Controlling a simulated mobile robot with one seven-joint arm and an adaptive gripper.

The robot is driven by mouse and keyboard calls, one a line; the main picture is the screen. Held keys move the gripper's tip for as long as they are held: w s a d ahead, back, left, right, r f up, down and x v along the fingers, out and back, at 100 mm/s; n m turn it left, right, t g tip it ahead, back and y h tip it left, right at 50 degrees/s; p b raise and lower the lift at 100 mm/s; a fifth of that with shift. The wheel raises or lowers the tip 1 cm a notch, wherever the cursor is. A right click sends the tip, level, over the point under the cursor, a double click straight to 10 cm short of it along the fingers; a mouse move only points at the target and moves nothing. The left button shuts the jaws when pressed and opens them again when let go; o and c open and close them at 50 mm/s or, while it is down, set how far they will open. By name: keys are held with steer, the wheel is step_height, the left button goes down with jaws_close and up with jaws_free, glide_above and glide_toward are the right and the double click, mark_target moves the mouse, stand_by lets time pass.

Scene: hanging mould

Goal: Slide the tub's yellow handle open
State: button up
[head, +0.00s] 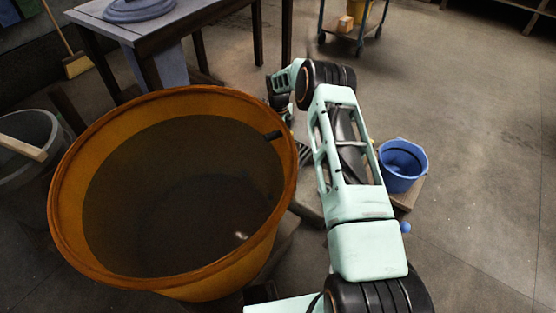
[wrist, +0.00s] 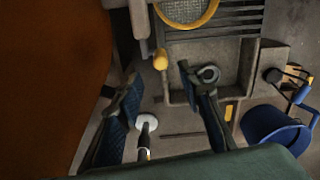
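The large orange tub (head: 70,215) stands at the left in the head view, and its orange wall (wrist: 50,70) fills the left side of the wrist view. The yellow handle (wrist: 160,59) shows in the wrist view as a small rounded knob on a pale pipe beside the tub. My gripper (wrist: 158,74) is open, with its dark fingers apart. The handle appears just beyond the fingertips, between them in the picture; I cannot tell the gap in depth. In the head view the handle and fingers are hidden behind the tub and my arm.
A blue bucket (head: 402,168) stands right of my arm, and also at the right of the wrist view (wrist: 272,128). A yellow-rimmed round sieve (wrist: 187,10) rests over dark slats (wrist: 215,32). A white-capped rod (wrist: 146,124) shows below the fingers. A table (head: 160,25) stands behind the tub.

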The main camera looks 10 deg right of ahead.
step_height(320, 180, down, 8)
steer(key=shift+f+b, duration=0.2)
steer(key=shift+b, duration=0.9)
jaws_close()
